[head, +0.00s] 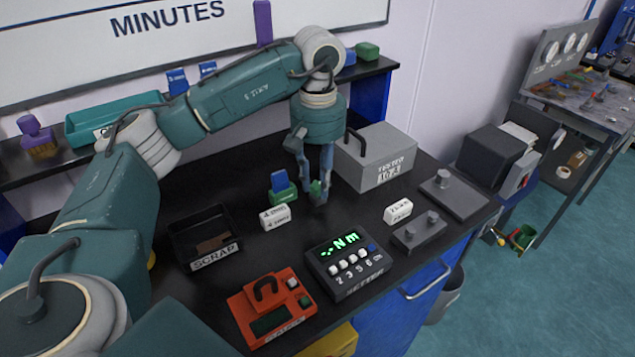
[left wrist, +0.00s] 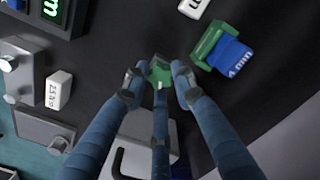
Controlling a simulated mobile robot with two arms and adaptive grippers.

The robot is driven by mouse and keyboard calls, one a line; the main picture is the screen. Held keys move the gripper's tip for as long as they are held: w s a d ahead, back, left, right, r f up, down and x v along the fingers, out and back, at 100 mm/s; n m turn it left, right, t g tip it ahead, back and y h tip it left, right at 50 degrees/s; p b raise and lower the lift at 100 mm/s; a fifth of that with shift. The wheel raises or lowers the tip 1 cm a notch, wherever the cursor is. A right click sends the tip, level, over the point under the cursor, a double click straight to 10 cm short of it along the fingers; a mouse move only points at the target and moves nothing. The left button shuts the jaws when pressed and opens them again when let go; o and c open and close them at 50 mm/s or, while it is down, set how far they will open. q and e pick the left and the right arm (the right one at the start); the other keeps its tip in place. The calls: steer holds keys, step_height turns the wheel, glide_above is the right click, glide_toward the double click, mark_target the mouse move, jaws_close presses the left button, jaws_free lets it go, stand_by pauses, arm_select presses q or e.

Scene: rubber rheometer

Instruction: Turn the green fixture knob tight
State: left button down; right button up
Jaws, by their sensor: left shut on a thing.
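The green fixture knob (head: 316,189) stands on the black bench top, left of the grey box. My left gripper (head: 318,196) comes down over it from above, its fingers pointing down around the knob. In the left wrist view the knob (left wrist: 159,72) sits between the fingertips of my left gripper (left wrist: 159,82), which is shut on it. The fingers hide part of the knob, so I cannot tell how tight it is. My right gripper is in neither view.
A green holder with a blue block (head: 281,186) stands close left of the knob. The grey box with a handle (head: 378,160) is close right. A black scrap tray (head: 205,240), a keypad timer (head: 346,264) and a red device (head: 270,310) lie nearer the front.

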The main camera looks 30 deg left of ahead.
arm_select(q)
steer(key=m, duration=0.3)
steer(key=m, duration=0.3)
steer(key=shift+m, duration=0.9)
steer(key=m, duration=0.4)
steer(key=shift+b, duration=0.4)
steer(key=c, duration=1.6)
jaws_free()
steer(key=shift+o, duration=0.2)
